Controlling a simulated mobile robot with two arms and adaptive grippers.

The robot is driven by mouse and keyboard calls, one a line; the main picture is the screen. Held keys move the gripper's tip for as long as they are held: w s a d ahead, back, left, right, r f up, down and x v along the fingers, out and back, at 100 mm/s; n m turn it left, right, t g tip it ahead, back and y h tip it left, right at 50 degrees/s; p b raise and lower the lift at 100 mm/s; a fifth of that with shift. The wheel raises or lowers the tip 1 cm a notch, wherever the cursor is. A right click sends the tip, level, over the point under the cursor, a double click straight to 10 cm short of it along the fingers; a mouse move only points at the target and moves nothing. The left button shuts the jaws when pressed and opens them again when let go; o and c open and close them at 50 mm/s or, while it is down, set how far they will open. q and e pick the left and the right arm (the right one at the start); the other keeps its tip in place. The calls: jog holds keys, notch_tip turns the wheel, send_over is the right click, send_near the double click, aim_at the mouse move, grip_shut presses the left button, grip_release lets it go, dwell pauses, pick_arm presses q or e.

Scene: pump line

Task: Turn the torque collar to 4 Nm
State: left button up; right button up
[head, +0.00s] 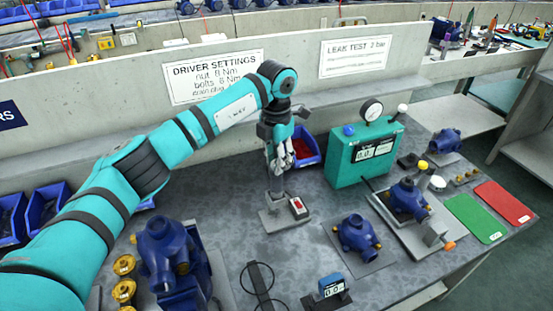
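My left arm reaches in from the left, and its gripper (281,163) points down over a slim upright tool stand (276,188) on the bench. The stand's grey base (272,219) carries a small box with a red top (298,206). The fingers overlap the top of the upright; whether they touch or grip anything there is too small to tell. The torque collar and its scale cannot be made out. A wall sign (212,75) reads "DRIVER SETTINGS", nut 8 Nm and bolts 6 Nm; its lowest line is partly hidden by my arm. My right gripper is not in view.
A teal test box (350,158) with a gauge (371,109) stands right of the stand. Blue pumps (357,236) and a pump in a fixture (408,198) lie further right. A blue bin with red parts (306,148) is behind the gripper. Bench in front of the stand is partly clear.

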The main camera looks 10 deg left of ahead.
pick_arm(q)
jog(key=o, duration=0.3)
jog(key=shift+r, duration=0.1)
notch_tip(320, 180, up, 12)
jog(key=shift+f, duration=0.1)
dwell(0.4)
